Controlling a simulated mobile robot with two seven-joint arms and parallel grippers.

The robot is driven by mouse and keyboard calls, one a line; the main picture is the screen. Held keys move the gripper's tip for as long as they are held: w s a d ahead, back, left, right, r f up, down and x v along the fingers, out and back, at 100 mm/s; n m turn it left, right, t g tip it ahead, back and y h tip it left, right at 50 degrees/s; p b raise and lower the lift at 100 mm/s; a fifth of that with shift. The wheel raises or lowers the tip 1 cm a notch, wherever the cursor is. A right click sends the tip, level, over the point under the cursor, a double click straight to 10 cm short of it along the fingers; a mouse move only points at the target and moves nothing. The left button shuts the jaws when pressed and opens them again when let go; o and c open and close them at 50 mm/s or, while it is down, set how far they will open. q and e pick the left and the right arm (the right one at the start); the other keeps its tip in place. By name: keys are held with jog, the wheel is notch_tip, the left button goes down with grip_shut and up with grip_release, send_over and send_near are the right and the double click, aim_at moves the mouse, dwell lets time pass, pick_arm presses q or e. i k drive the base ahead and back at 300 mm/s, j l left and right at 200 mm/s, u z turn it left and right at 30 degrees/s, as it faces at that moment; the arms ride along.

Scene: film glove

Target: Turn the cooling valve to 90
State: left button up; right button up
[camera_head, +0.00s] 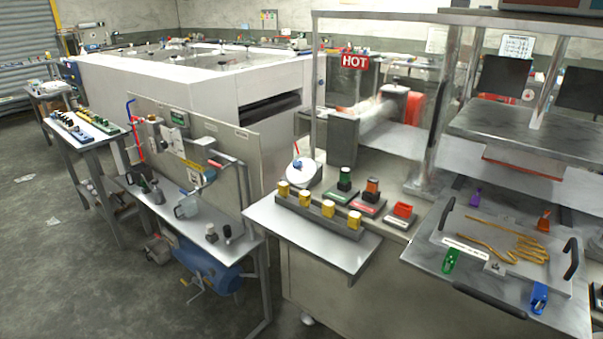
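No part in view is clearly labelled as the cooling valve, and no 90 mark can be read at this size. A round white dial (300,173) with a thin red pointer stands on the bench behind the row of yellow pieces. A blue bent pipe or handle (130,108) and a red pipe (138,143) stand at the left end of the panel bench. I cannot tell which of these belongs to the valve. Neither of my grippers is in view.
A steel shelf (262,217) juts out with yellow cylinders (304,198) in a rack. A tray (470,222) with black handles and tan strips lies at right. Open floor (40,230) is at left.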

aim_at(296, 164)
jog(key=i+j+z, duration=0.2)
jog(key=j+z, duration=0.15)
jog(key=i+j+z, duration=0.15)
jog(key=j+z, duration=0.2)
